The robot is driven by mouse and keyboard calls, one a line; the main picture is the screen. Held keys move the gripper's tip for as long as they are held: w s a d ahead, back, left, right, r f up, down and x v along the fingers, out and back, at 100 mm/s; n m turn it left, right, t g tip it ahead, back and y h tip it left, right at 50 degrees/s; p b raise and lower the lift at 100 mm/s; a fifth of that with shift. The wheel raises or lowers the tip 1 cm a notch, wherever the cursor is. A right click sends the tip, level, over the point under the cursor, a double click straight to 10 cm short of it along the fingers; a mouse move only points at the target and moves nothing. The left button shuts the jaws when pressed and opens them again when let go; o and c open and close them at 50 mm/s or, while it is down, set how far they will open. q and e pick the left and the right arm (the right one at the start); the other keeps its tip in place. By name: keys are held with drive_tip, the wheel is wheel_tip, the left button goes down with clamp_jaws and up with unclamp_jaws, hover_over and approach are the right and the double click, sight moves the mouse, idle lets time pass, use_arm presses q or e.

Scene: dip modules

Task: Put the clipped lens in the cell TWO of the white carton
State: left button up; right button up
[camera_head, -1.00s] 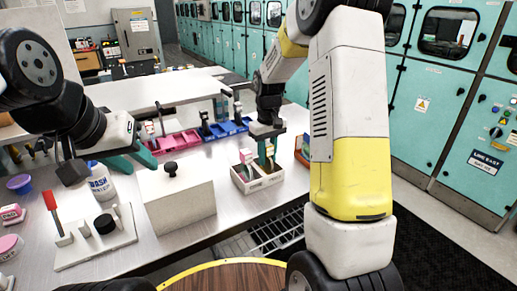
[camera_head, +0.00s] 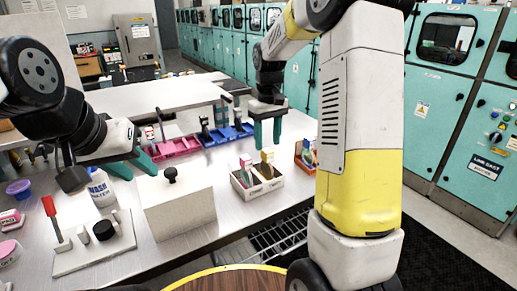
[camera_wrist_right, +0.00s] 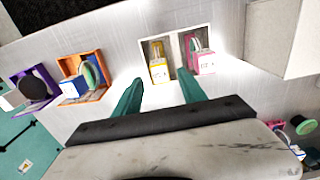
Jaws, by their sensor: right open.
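The white carton (camera_head: 249,192) has two cells and stands on the bench; it also shows in the right wrist view (camera_wrist_right: 160,98). A yellow-labelled piece (camera_head: 267,165) stands in its right cell, in the left cell of the wrist view (camera_wrist_right: 158,66). A pink-labelled piece with a round disc (camera_head: 245,166) stands in the other cell, also in the wrist view (camera_wrist_right: 203,58). The cell numbers are not readable. My right gripper (camera_head: 267,132) is open and empty above the carton, clear of both pieces. My left gripper (camera_head: 133,165) is open beside the wash bottle.
An orange box (camera_head: 305,156) with a blue piece and green disc stands right of the carton. A white block with a black knob (camera_head: 180,205) is left of it. Pink (camera_head: 176,148) and blue (camera_head: 228,134) trays lie behind. A wash bottle (camera_head: 101,188) stands at left.

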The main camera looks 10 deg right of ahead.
wheel_tip(320, 180, up, 4)
drive_tip(key=shift+f, duration=0.25)
drive_tip(key=s+r+m+t+y, duration=0.1)
drive_tip(key=s+r+t, duration=0.2)
drive_tip(key=s+r, duration=0.55)
drive_tip(key=s+a+f+m+t, duration=0.1)
drive_tip(key=s, duration=0.7)
drive_tip(key=s+a+f+m+t+y, duration=0.1)
drive_tip(key=s+t, duration=0.1)
drive_tip(key=s, duration=0.5)
drive_tip(key=shift+s, duration=0.4)
